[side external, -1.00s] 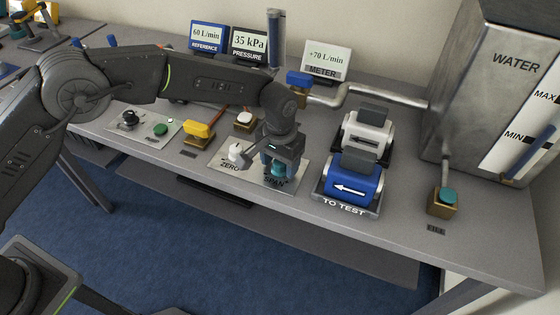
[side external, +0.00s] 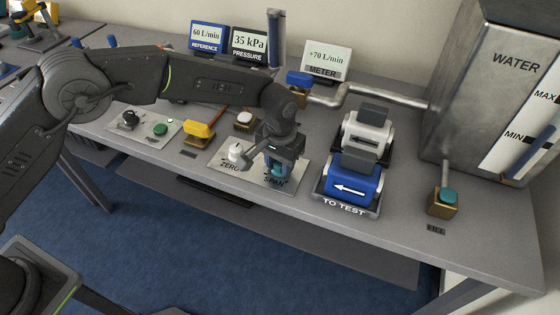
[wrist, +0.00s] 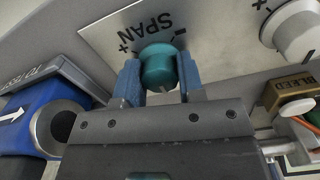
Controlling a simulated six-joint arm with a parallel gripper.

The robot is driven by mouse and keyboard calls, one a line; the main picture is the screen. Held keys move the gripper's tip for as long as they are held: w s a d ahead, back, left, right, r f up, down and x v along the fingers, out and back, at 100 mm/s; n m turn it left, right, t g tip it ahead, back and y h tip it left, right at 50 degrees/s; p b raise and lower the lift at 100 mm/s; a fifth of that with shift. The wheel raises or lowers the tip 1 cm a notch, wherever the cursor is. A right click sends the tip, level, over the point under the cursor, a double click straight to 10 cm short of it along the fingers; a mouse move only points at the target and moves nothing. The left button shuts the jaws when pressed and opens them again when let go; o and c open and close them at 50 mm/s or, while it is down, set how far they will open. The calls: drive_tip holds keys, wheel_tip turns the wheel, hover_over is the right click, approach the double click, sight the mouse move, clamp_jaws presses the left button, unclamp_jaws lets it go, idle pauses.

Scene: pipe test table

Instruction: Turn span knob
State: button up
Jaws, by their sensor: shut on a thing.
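The teal span knob (wrist: 158,68) stands on a light plate (wrist: 100,32) marked SPAN with plus and minus signs. My gripper (wrist: 159,80) is shut on the knob, with one blue finger on each side of it. In the side view my gripper (side external: 277,168) is down at the SPAN end of the plate and mostly hides the knob. The meter display (side external: 326,59) reads +70 L/min.
The white zero knob (side external: 236,152) is close to the left of my gripper. The blue TO TEST unit (side external: 350,182) stands to the right. The reference display (side external: 207,36) reads 60 L/min, and the pressure display (side external: 249,44) reads 35 kPa.

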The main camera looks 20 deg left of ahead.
drive_tip(key=shift+n, duration=0.3)
drive_tip(key=n, duration=0.6)
drive_tip(key=shift+n, duration=0.3)
drive_tip(key=n, duration=0.3)
drive_tip(key=shift+n, duration=2.2)
drive_tip(key=o, duration=0.9)
